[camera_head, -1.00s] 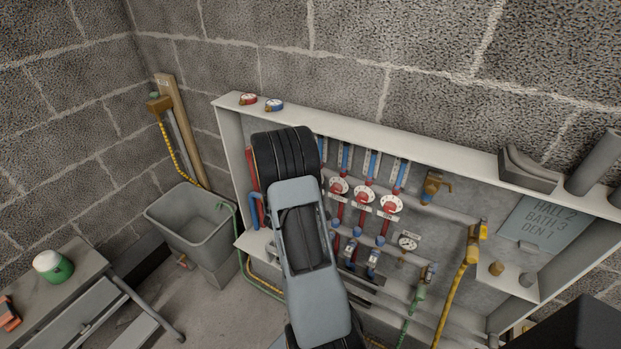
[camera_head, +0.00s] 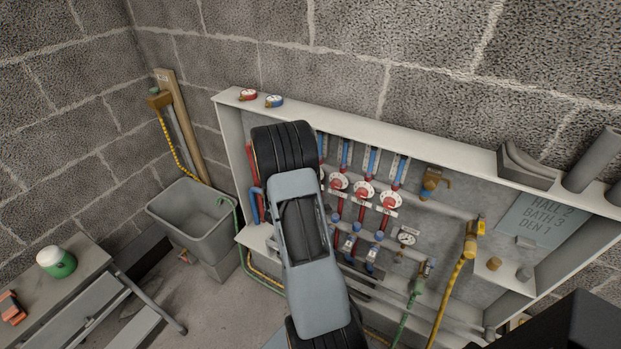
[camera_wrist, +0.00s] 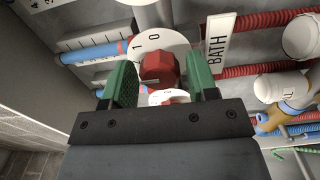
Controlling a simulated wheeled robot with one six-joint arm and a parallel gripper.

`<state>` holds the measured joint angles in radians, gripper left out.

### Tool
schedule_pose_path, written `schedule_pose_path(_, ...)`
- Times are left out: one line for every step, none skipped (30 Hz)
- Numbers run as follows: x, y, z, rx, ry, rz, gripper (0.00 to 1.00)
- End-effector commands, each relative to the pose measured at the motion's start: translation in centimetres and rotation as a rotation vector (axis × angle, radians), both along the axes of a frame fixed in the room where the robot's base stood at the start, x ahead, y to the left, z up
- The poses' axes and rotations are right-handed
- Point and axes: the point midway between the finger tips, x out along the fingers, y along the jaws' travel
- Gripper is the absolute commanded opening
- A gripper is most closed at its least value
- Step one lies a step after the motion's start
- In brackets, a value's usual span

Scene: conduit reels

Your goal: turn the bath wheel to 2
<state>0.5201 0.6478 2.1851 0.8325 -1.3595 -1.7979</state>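The bath wheel (camera_wrist: 158,68) is a red knob on a white dial (camera_wrist: 143,43) in the wrist view. A "BATH" label (camera_wrist: 218,48) is beside it. The digits 1 and 0 show on the dial's upper part; the rest is covered. My gripper (camera_wrist: 160,88) has green fingers, one on each side of the red knob. They stand apart with narrow gaps to it, so it looks open around the knob. A small white dial piece shows below the knob. In the head view my arm hides the gripper, and several red wheels (camera_head: 363,190) show right of it.
A sign (camera_head: 541,222) reads HALL 2, BATH 3, DEN 1. The cabinet (camera_head: 420,150) holds pipes, a gauge (camera_head: 406,237) and brass valves.

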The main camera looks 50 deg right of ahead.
Motion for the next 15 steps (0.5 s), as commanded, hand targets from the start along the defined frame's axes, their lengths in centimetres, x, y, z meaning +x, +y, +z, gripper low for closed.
schedule_pose_path(0.0, 0.0, 0.0, 0.0, 0.0, 0.0, 0.58)
schedule_pose_path(0.0, 0.0, 0.0, 0.0, 0.0, 0.0, 0.61)
schedule_pose_path(0.0, 0.0, 0.0, 0.0, 0.0, 0.0, 0.63)
schedule_pose_path(0.0, 0.0, 0.0, 0.0, 0.0, 0.0, 0.63)
schedule_pose_path(0.0, 0.0, 0.0, 0.0, 0.0, 0.0, 0.63)
schedule_pose_path(0.0, 0.0, 0.0, 0.0, 0.0, 0.0, 0.63)
schedule_pose_path(0.0, 0.0, 0.0, 0.0, 0.0, 0.0, 0.63)
schedule_pose_path(0.0, 0.0, 0.0, 0.0, 0.0, 0.0, 0.63)
schedule_pose_path(0.0, 0.0, 0.0, 0.0, 0.0, 0.0, 0.63)
schedule_pose_path(0.0, 0.1, 0.0, 0.0, 0.0, 0.0, 0.63)
schedule_pose_path(0.0, 0.2, 0.0, 0.0, 0.0, 0.001, 0.63)
schedule_pose_path(-0.1, 0.5, 0.0, 0.001, 0.0, 0.001, 0.63)
schedule_pose_path(-0.1, 0.7, 0.0, 0.001, -0.001, 0.002, 0.63)
schedule_pose_path(-0.1, 1.0, 0.0, 0.001, -0.001, 0.003, 0.63)
schedule_pose_path(-0.3, 1.6, 0.0, 0.002, 0.0, 0.004, 0.63)
